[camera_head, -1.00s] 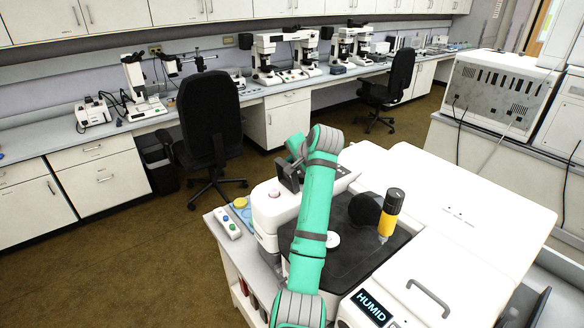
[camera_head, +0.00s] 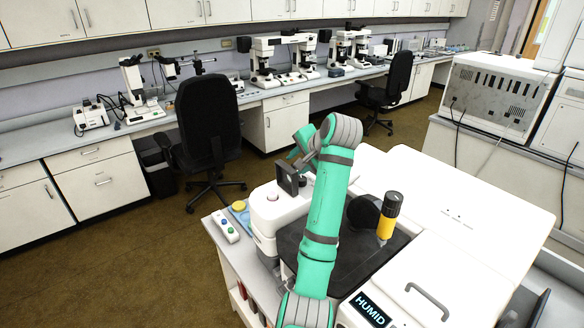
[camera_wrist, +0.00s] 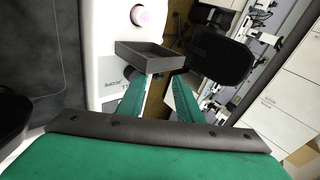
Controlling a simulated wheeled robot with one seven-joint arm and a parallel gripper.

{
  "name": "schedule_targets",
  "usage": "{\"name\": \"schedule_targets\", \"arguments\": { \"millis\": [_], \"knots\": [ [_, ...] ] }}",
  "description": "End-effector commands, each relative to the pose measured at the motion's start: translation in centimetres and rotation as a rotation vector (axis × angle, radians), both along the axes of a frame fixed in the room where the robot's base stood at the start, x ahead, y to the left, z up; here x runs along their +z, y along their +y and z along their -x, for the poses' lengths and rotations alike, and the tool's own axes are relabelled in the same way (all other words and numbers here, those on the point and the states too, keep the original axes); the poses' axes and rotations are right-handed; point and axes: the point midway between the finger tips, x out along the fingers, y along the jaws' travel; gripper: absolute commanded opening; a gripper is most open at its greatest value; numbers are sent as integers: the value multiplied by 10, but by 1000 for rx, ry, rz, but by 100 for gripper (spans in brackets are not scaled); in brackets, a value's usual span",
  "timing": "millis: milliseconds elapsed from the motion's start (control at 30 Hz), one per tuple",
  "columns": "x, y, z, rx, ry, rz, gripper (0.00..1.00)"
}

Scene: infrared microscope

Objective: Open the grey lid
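The grey lid (camera_head: 288,179) is a small dark, hollow, box-like piece. It stands raised at the far left of the white instrument (camera_head: 268,212), beside a pink button. The wrist view shows the lid (camera_wrist: 150,56) just beyond my fingertips. My gripper (camera_wrist: 163,82) has two green fingers with a gap between them, and nothing shows held there. The left finger's tip overlaps the lid's lower edge in the picture; I cannot tell whether they touch. In the head view my gripper (camera_head: 303,150) is partly hidden by my own forearm.
A yellow-and-black cylinder (camera_head: 389,215) stands on the instrument's dark top (camera_head: 352,262). A white cover with a grey handle (camera_head: 427,302) is at the front right. A small button box (camera_head: 226,226) lies at the left edge. An office chair (camera_head: 208,130) stands behind.

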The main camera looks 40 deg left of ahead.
Motion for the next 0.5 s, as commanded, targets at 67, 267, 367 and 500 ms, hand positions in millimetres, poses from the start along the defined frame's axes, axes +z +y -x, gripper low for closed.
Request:
{"name": "schedule_targets", "arguments": {
  "millis": [67, 267, 367, 500],
  "knots": [
    [8, -7, 3, -1, -2, -1, 32],
    [16, -15, 7, 0, 0, 0, 32],
    [17, -16, 8, 0, 0, 0, 32],
    [17, -16, 8, 1, 1, 0, 32]
  ]
}}
